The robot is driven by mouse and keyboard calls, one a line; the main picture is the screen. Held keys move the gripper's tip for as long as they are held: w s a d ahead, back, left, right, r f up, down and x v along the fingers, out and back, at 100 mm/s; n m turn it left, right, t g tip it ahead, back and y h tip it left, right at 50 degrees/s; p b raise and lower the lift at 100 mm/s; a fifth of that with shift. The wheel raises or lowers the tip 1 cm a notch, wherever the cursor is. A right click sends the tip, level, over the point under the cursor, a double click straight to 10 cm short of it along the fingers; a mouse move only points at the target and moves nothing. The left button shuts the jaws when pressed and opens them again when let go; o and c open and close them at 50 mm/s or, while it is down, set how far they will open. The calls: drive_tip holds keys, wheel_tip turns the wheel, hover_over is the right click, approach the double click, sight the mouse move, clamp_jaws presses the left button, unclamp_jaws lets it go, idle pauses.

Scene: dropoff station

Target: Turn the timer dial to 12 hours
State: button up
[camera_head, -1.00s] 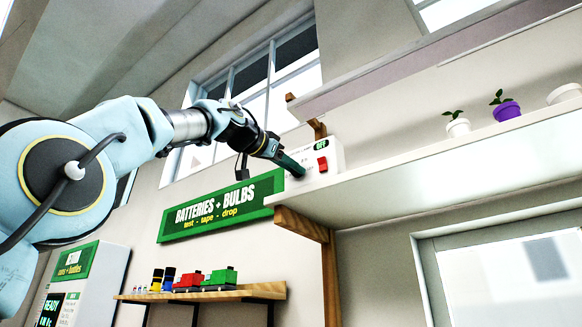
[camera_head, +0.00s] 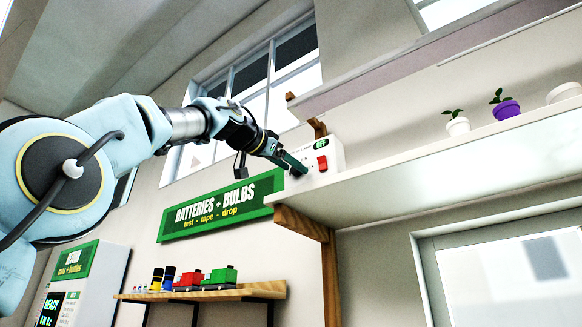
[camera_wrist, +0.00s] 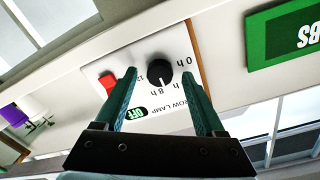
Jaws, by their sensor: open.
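The timer is a white box with a black round dial (camera_wrist: 159,73), seen close in the wrist view. The dial's white pointer line faces down in that picture, toward the 4h and 8h marks; the exact setting is hard to tell. The 0h mark is at its upper right, and the 12 mark is partly hidden by a finger. My gripper (camera_wrist: 159,78) is open, with one green finger on each side of the dial; contact cannot be told. In the head view, my gripper (camera_head: 297,167) is at the left of the timer box (camera_head: 333,156), and the dial is hidden.
The box has a red switch (camera_wrist: 107,82) beside one finger and a green display reading OFF (camera_wrist: 138,113). It stands at the left end of a white shelf (camera_head: 430,165) with potted plants, one in a purple pot (camera_head: 506,109). A green sign (camera_head: 220,207) hangs below left.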

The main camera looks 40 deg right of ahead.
drive_tip(key=b+v, duration=0.4)
drive_tip(key=v, duration=0.6)
drive_tip(key=shift+a+b, duration=0.2)
drive_tip(key=shift+b, duration=0.1)
